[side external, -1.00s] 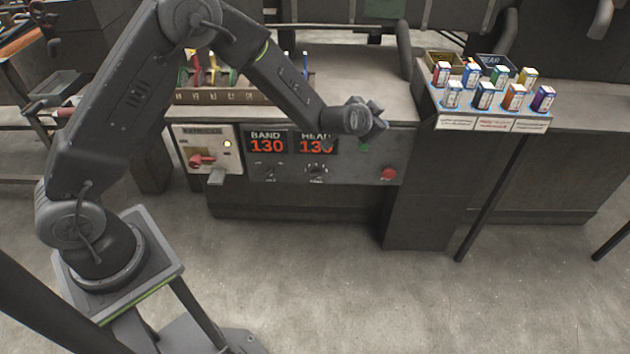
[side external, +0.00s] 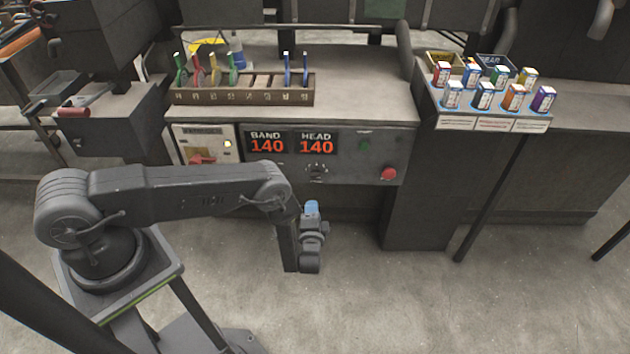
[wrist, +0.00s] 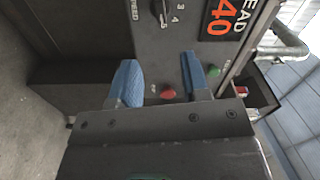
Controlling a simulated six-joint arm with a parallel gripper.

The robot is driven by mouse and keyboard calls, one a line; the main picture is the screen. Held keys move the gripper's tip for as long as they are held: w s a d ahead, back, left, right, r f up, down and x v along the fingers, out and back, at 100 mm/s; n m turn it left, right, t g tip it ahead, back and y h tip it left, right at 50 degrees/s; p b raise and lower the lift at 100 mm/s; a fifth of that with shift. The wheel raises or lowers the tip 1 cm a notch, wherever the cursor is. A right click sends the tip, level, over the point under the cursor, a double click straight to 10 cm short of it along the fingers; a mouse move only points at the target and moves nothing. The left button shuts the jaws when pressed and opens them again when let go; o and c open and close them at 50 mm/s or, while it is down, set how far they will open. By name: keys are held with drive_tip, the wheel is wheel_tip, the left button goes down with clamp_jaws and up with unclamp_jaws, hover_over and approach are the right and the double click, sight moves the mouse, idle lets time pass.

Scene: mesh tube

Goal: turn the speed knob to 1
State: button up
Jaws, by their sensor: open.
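The speed knob (side external: 316,170) is a small dark knob on the grey panel (side external: 355,150), under the HEAD display (side external: 316,142). In the wrist view the knob (wrist: 158,10) is at the top edge and partly cut off, with numbers 3, 4 and 5 beside it. I cannot tell which number it points to. My gripper (side external: 312,207) is in front of the panel and below the knob in the side view, apart from it. In the wrist view my gripper (wrist: 162,78) shows two blue fingers, spread open with nothing between them.
The BAND display (side external: 266,142) is to the left; both displays read 140. A red-handled switch (side external: 201,159) is partly behind my arm. A tool rack (side external: 240,92) stands on the bench.

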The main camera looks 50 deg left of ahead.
sight(315, 178)
drive_tip(key=x, duration=1.3)
drive_tip(key=shift+w+a, duration=0.15)
clamp_jaws()
